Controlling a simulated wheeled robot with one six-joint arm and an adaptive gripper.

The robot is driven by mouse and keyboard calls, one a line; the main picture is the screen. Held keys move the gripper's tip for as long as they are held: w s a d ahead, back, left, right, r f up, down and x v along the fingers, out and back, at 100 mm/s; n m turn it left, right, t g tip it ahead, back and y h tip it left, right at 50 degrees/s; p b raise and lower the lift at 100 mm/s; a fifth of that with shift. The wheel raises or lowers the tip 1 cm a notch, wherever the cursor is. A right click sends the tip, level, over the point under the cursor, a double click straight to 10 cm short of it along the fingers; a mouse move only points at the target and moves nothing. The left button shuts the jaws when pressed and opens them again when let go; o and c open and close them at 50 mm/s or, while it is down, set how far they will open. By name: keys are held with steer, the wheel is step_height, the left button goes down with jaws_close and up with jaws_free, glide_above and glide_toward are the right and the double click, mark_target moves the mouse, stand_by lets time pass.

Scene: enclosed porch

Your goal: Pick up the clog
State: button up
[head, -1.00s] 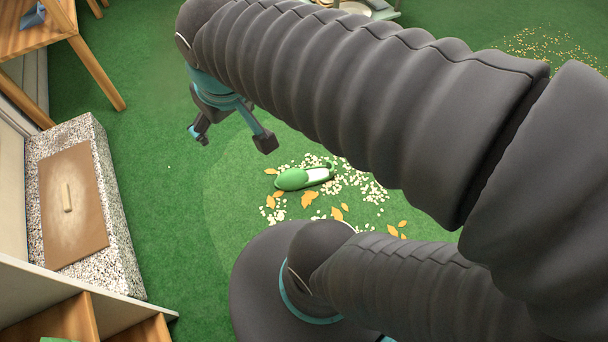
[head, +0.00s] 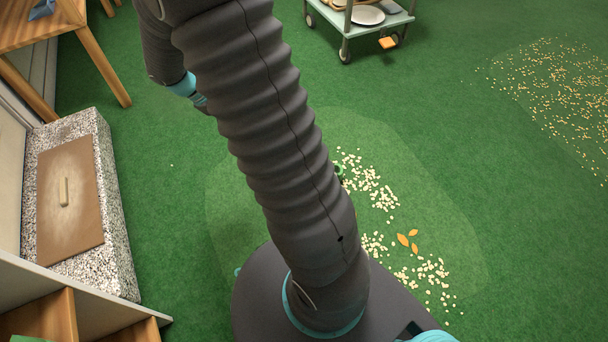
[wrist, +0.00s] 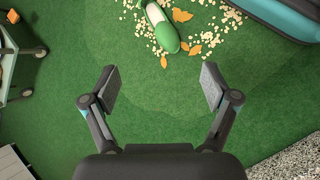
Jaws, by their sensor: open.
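The green clog (wrist: 163,28) with a white inside lies on the green carpet among pale crumbs and orange leaves, at the top of the wrist view. My gripper (wrist: 156,88) is open and empty, with its two fingers spread wide. The clog lies beyond the fingertips, apart from them. In the head view my arm hides nearly all of the clog; only a small green bit (head: 338,170) shows at the arm's right edge. The gripper's fingers are hidden in the head view.
A wheeled cart (head: 376,22) with plates stands at the back. A speckled stone block (head: 118,240) with a brown panel is at the left, near a wooden table (head: 95,55) and shelf (head: 70,318). Crumbs (head: 555,85) lie at the right. Open carpet lies between.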

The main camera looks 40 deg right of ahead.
steer(key=w+d+f+n+g+h+b, duration=0.1)
steer(key=d+f+n+g+h+b, duration=0.2)
steer(key=f, duration=1.4)
steer(key=w+d+f+n+h+b, duration=0.1)
steer(key=d+f+n+h+b, duration=0.2)
steer(key=f, duration=1.4)
steer(key=shift+n, duration=0.5)
steer(key=x, duration=0.9)
steer(key=shift+s+d+r+p, duration=0.1)
steer(key=shift+d+p, duration=0.2)
steer(key=shift+p, duration=0.05)
steer(key=shift+r+x, duration=0.25)
steer(key=shift+x, duration=1.1)
steer(key=shift+r+x, duration=0.25)
steer(key=shift+x, duration=1.1)
steer(key=shift+s+d, duration=0.1)
steer(key=shift+d, duration=0.05)
steer(key=c, duration=1.3)
steer(key=shift+r, duration=0.1)
